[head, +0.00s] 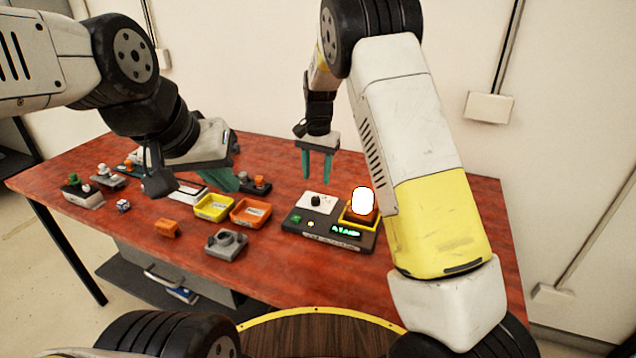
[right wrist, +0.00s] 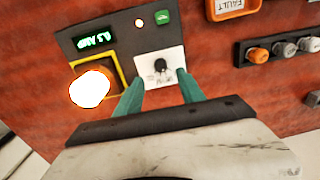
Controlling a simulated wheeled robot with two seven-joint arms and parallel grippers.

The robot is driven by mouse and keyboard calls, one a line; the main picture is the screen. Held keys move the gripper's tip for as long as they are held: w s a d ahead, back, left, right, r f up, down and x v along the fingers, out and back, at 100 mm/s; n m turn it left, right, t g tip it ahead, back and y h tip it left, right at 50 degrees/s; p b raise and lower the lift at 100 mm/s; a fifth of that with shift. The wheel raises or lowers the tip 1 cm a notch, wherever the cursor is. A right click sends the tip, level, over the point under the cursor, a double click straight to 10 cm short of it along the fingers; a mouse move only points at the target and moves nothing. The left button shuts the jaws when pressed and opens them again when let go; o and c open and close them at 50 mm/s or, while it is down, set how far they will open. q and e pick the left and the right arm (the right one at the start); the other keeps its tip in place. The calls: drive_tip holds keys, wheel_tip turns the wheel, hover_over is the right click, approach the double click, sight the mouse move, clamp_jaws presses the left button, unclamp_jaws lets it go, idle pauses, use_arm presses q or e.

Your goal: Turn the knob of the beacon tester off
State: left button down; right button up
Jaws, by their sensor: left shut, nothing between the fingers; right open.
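The beacon tester (head: 330,232) is a dark box near the middle of the red table. It has a white plate with a black knob (head: 315,200), a green button, a small lit lamp, a green display and a brightly glowing beacon (head: 363,202) in a yellow frame. My right gripper (head: 316,178) is open above and behind the knob. In the right wrist view its two green fingers (right wrist: 156,84) lie either side of the knob (right wrist: 160,66); I cannot tell whether they touch it. My left gripper (head: 228,184) is shut and empty over the table's left part.
A yellow tray (head: 213,217) and an orange tray (head: 250,220) stand left of the tester. A grey fixture (head: 227,251) and an orange block (head: 167,228) lie in front. Several small devices stand at the far left. Bare tabletop lies at the front.

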sight(315, 198)
wheel_tip(315, 198, down, 8)
drive_tip(key=shift+w+a+f, duration=0.1)
drive_tip(key=shift+w+a, duration=0.05)
idle(0.3)
clamp_jaws()
